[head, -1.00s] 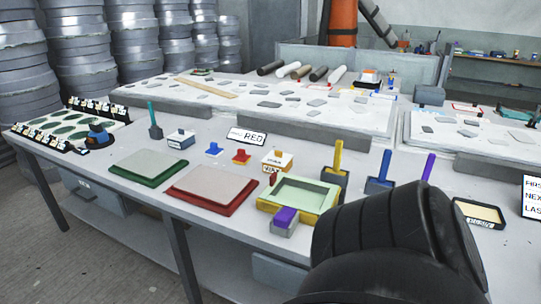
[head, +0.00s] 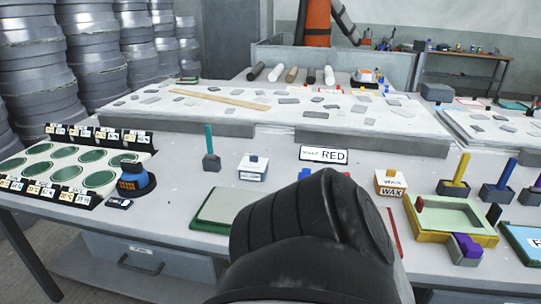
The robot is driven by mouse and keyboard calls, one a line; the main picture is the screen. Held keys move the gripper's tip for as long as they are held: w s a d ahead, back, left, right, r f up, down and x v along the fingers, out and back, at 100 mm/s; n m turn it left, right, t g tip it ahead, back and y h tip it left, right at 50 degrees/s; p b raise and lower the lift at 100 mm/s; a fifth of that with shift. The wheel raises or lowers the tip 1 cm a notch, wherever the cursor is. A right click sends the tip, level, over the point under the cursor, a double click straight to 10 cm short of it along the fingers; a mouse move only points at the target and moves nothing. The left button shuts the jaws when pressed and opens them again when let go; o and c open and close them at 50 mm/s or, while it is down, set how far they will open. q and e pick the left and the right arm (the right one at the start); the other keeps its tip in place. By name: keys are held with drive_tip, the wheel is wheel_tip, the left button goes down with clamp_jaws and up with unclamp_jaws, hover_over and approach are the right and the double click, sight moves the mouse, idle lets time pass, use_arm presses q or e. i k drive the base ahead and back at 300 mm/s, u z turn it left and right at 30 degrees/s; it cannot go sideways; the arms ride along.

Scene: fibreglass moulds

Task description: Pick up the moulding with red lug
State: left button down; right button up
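The small moulding with a red lug is mostly hidden behind my black arm link; only a speck of red (head: 347,174) shows at the link's upper edge, and I cannot tell its shape. Neither of my grippers shows in this view.
A green board (head: 214,210) lies left of my arm. WAX box (head: 391,183), white box (head: 253,168), teal-handled tool (head: 210,150), yellow-handled tool (head: 456,175) and purple-topped block (head: 466,247) stand about. A rack of green discs (head: 62,172) is at the left.

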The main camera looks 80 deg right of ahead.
sight(443, 216)
drive_tip(key=z, duration=1.85)
